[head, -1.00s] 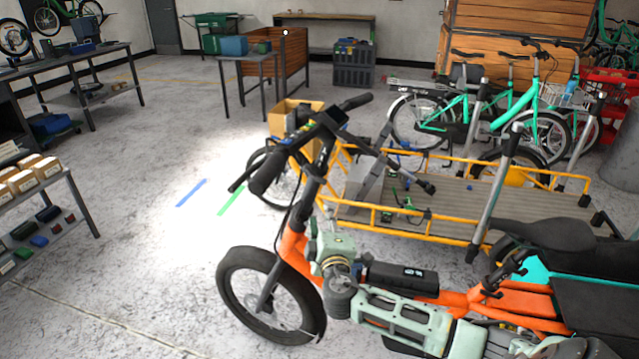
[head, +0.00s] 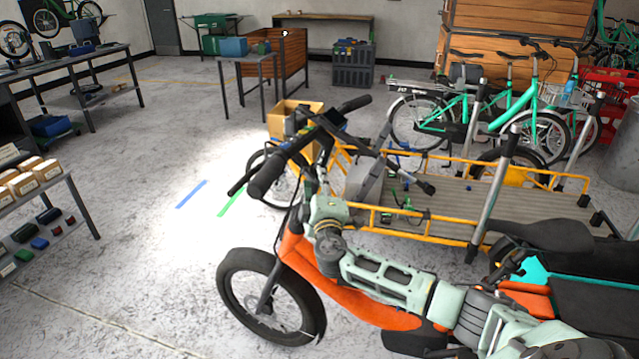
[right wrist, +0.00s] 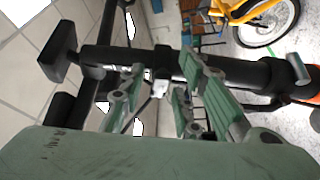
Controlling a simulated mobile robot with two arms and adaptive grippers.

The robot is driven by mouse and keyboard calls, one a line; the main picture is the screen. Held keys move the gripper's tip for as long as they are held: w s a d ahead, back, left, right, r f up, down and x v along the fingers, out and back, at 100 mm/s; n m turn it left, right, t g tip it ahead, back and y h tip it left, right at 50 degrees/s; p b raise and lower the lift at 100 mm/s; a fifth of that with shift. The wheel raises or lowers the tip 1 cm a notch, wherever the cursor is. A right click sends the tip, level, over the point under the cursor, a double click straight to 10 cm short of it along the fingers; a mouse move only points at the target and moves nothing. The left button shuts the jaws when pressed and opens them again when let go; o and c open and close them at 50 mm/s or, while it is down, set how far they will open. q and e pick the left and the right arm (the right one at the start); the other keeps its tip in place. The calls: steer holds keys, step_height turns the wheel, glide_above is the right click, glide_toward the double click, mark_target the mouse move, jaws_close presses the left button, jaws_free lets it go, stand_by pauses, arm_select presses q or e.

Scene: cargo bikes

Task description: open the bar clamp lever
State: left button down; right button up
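The orange cargo bike (head: 350,292) stands in front of me, its black handlebar (head: 270,178) at the middle of the head view. My right arm comes in from the lower right, its wrist just below the handlebar; its fingers are mostly hidden there. In the right wrist view my right gripper (right wrist: 163,82) has its green fingers spread apart. The black bar and stem (right wrist: 232,70) run across close to the fingertips. A small pale piece (right wrist: 159,88), possibly the clamp lever, shows between the fingers; contact cannot be told. My left gripper is not in view.
A yellow-railed cargo bike (head: 480,207) stands just behind the orange one. Green bikes (head: 520,105) are parked at the back right. A shelf with boxes (head: 35,215) is at the left. The floor (head: 150,250) between is clear.

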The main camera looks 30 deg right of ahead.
steer(key=shift+c, duration=0.2)
jaws_close()
stand_by(0.3)
